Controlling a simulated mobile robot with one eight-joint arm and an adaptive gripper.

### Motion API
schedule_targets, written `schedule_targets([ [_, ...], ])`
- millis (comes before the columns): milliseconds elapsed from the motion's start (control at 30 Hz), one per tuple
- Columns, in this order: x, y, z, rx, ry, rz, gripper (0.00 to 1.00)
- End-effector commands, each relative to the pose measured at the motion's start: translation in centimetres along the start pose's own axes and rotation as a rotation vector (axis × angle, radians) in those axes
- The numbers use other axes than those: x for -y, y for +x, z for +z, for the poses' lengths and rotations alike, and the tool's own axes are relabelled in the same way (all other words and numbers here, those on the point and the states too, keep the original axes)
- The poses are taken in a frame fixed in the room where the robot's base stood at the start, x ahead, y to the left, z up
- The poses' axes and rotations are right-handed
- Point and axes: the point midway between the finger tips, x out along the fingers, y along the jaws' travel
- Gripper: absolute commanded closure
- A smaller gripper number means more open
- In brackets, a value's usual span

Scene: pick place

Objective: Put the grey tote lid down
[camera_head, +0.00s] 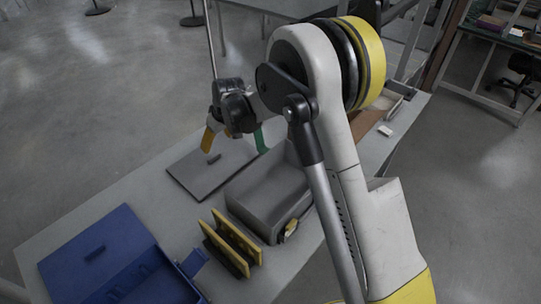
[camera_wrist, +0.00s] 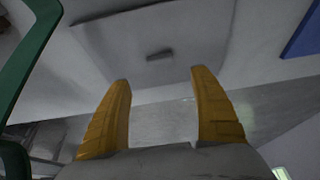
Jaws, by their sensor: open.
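The grey tote lid (camera_head: 192,182) lies flat on the table beside the grey tote, with its small dark handle (camera_head: 210,158) facing up. It also shows in the wrist view (camera_wrist: 205,25), its handle (camera_wrist: 159,55) beyond the fingertips and roughly centred between them. My gripper (camera_wrist: 158,77) is open and empty, its yellow fingers spread wide. In the head view my gripper (camera_head: 222,134) hangs above the lid's far end, apart from the handle. The grey tote (camera_head: 262,190) stands right of the lid, partly hidden by my arm.
A blue lid (camera_head: 85,255) and a blue tote (camera_head: 150,285) are at the table's near left. Yellow-and-black items (camera_head: 232,243) stand in front of the grey tote. A small white object (camera_head: 385,130) lies at the far right. Bare table (camera_head: 150,205) shows left of the grey lid.

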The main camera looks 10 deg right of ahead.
Motion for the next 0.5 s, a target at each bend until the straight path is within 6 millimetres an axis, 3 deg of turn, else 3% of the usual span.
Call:
schedule_targets([
  [67,-0.2,-1.0,0.1,-0.003,0.008,0.005,0.27],
  [167,-0.6,-4.3,0.7,-0.014,0.039,0.022,0.27],
  [367,-1.3,-15.3,4.7,-0.053,0.150,0.085,0.27],
  [500,-1.0,-22.0,9.2,-0.087,0.235,0.133,0.27],
])
